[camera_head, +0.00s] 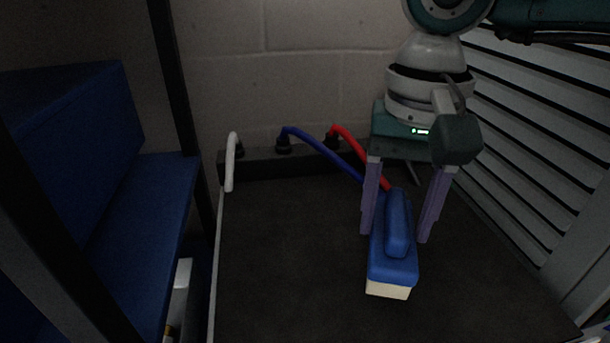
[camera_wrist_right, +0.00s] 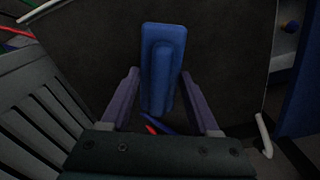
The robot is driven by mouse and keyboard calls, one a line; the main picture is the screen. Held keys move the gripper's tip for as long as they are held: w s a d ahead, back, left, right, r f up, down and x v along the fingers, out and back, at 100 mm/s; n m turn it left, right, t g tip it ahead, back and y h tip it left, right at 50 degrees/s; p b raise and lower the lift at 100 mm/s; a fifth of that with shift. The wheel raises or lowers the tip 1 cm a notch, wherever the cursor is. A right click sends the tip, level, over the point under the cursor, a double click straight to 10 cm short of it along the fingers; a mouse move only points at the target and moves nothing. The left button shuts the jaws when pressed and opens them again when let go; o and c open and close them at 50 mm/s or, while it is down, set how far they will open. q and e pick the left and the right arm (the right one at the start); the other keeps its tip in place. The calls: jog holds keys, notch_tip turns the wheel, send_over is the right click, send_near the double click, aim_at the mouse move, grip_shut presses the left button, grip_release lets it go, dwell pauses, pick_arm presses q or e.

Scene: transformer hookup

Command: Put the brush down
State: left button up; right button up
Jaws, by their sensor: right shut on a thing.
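The brush (camera_head: 392,262) has a blue body with a raised blue grip and pale bristles below. It is at the right of centre in the head view, over the dark top surface (camera_head: 290,260). My right gripper (camera_head: 394,236) comes down from above, with its two purple fingers on either side of the brush, and is shut on it. The brush also shows between the fingers in the right wrist view (camera_wrist_right: 162,60). I cannot tell whether the bristles touch the surface. My left gripper is not in view.
A white cable (camera_head: 231,160), a blue cable (camera_head: 325,147) and a red cable (camera_head: 358,152) stand at the back edge by the block wall. A louvred grey panel (camera_head: 540,150) is at the right, and a blue box (camera_head: 145,225) at the left. The dark top's left half is clear.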

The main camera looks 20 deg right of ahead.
notch_tip(320, 180, down, 4)
jog(key=shift+f+b, duration=0.1)
jog(key=shift+b, duration=0.65)
jog(key=shift+f, duration=0.15)
jog(key=o, duration=1.2)
